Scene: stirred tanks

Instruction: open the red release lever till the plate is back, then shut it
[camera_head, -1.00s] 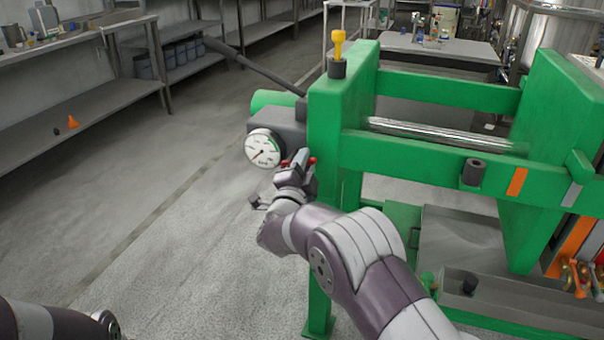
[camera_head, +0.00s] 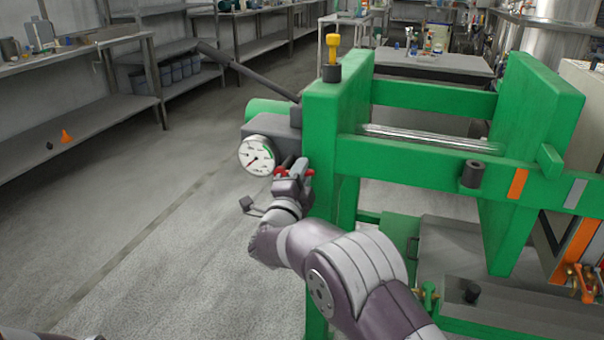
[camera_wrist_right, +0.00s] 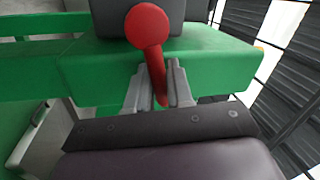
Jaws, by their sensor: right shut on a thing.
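The red release lever (camera_wrist_right: 148,27) has a round red knob and a red stem, close up in the right wrist view. In the head view only small red parts show beside the fingers. My right gripper (camera_head: 293,175) is shut on the lever, with its fingers either side of the stem (camera_wrist_right: 158,85). The thick green plate (camera_head: 540,105) stands at the right of the press frame, joined to a shiny rod (camera_head: 420,138). My left gripper is out of view.
The green press frame (camera_head: 335,110) carries a yellow-topped fitting (camera_head: 333,50) and a long dark pump handle (camera_head: 245,70). Grey shelves (camera_head: 90,125) line the left. The floor (camera_head: 150,210) left of the press is clear.

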